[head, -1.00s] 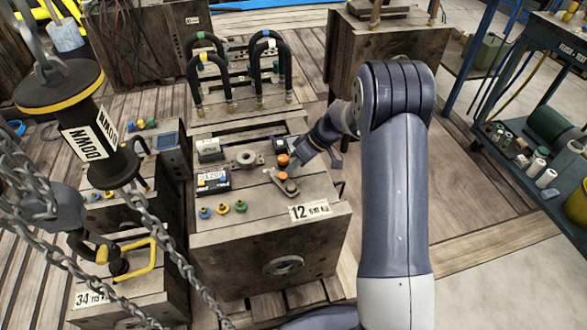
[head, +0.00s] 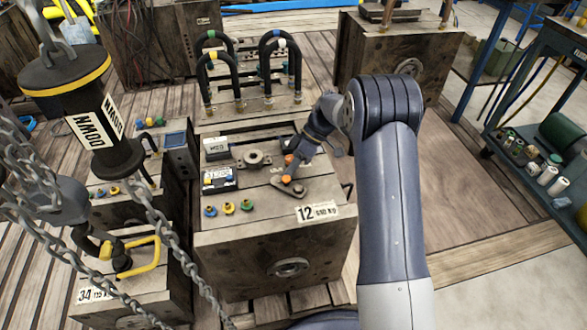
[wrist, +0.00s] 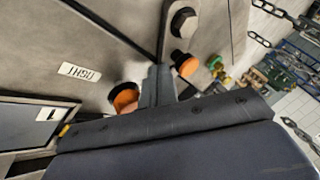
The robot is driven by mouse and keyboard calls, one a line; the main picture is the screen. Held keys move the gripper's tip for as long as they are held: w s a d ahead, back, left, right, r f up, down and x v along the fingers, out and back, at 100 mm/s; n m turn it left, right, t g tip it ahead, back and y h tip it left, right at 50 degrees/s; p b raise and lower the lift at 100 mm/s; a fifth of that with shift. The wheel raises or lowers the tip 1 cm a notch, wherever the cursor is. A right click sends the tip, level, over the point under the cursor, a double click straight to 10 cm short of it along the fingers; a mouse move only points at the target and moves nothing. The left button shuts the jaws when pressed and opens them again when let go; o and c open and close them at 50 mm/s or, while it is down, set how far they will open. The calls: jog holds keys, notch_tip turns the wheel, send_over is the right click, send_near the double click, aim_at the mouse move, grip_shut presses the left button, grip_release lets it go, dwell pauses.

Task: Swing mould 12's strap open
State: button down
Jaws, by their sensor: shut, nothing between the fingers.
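Mould 12 (head: 275,245) is the wooden-looking block with a "12" plate on its top front edge. Its strap (head: 298,189) is a short dark bar on the top face, with an orange knob (head: 287,179) on it. In the wrist view the strap (wrist: 170,25) carries a hex bolt. A second orange knob (head: 290,160) sits just behind. My gripper (head: 294,160) is shut and empty, low over the top beside the knobs. In the wrist view my gripper (wrist: 158,78) lies between the two orange knobs (wrist: 125,99) (wrist: 184,63). Contact cannot be told.
Small boxes (head: 219,178), a round fitting (head: 254,159) and coloured plugs (head: 228,208) share the top. Looped hoses (head: 280,65) stand behind. A chain hoist (head: 85,105) hangs at left, near mould 34 (head: 135,290). A blue trolley (head: 540,150) is at right.

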aim_at(278, 185)
jog(key=shift+s+a+f+n+g+h, duration=0.15)
jog(key=shift+a+n+g+h, duration=0.15)
jog(key=shift+n, duration=0.3)
jog(key=shift+s+a+r+n+g+h, duration=0.1)
jog(key=shift+a+n+g+h, duration=0.15)
jog(key=shift+n, duration=0.35)
jog(key=shift+s+a+f+n+g+h, duration=0.15)
jog(key=shift+a+n+g+h, duration=0.15)
jog(key=shift+n, duration=0.3)
jog(key=shift+s+a+r+n+g+h, duration=0.1)
jog(key=shift+s+a+n+g+h, duration=0.2)
jog(key=shift+n, duration=0.5)
jog(key=shift+s+a+p, duration=0.15)
jog(key=shift+s+p, duration=0.1)
jog(key=shift+p, duration=0.05)
jog(key=shift+r, duration=0.1)
